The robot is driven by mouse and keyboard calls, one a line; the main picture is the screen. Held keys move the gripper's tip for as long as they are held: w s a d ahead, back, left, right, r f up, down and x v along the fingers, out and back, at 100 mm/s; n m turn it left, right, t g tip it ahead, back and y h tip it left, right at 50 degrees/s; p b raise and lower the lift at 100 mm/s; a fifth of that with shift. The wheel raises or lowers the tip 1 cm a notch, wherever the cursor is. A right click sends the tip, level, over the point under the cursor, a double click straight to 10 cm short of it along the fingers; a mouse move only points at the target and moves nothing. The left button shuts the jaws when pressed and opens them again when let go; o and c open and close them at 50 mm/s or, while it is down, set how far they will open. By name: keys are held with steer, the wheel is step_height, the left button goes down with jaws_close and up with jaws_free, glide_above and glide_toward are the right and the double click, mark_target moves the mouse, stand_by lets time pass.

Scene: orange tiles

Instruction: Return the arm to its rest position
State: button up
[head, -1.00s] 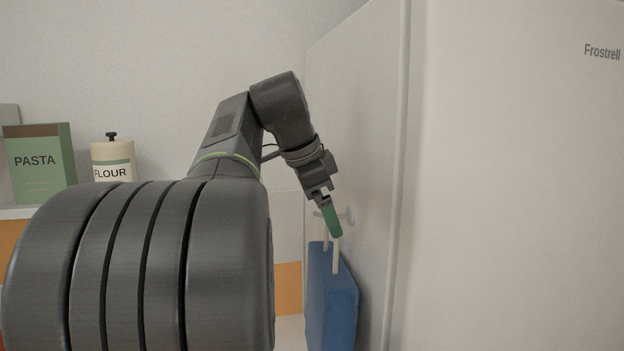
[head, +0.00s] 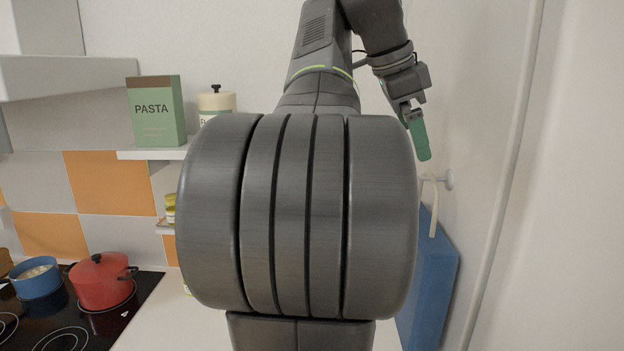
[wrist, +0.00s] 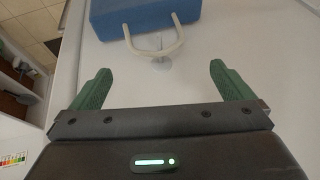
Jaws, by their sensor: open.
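My gripper (head: 421,140) is raised at the right of the head view, beside the pale side panel of the tall unit. It also shows in the wrist view (wrist: 156,82), with its two green fingers wide apart and nothing between them. A blue bag (head: 428,280) with a pale handle (head: 434,205) hangs at a white hook (head: 449,179) on that panel, below my gripper. In the wrist view the blue bag (wrist: 145,15) and its handle lie beyond the fingertips, apart from them. My arm's large dark links hide much of the middle of the head view.
A hob at the lower left bears a red pot (head: 102,282) and a blue pot (head: 37,278). A shelf (head: 152,154) holds a pasta box (head: 157,112) and a canister (head: 216,101). The pale panel (head: 490,140) stands close on my gripper's right.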

mark_target(425, 177)
steer(key=x, duration=1)
steer(key=shift+d+f, duration=0.1)
steer(key=shift+f, duration=0.1)
